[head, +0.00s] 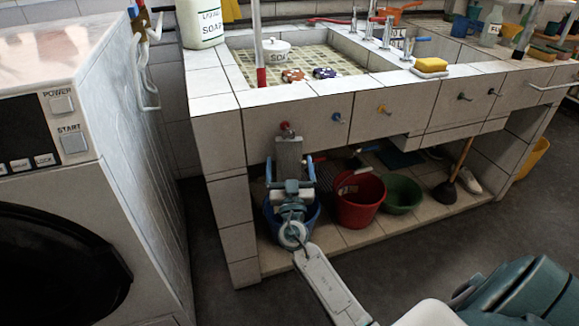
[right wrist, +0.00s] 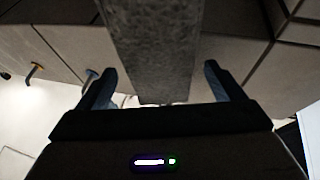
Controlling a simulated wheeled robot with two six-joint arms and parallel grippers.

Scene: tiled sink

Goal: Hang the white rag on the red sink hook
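The red sink hook (head: 286,127) is on the tiled front of the sink, at its left end. The rag (head: 289,151), pale grey in this light, hangs down as a strip right under the red hook. It also shows as a dark grey strip in the right wrist view (right wrist: 152,45). My right gripper (head: 289,165) is open just below the hook, with one finger on each side of the rag and gaps between fingers and cloth in the right wrist view (right wrist: 160,85). The exact contact of rag and hook is too small to tell. My left gripper is not in view.
Blue (head: 338,117) and yellow (head: 383,109) hooks are to the right on the same front. A red bucket (head: 360,203), a green basin (head: 402,194) and a plunger (head: 445,191) stand on the shelf below. A washing machine (head: 70,200) stands at the left.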

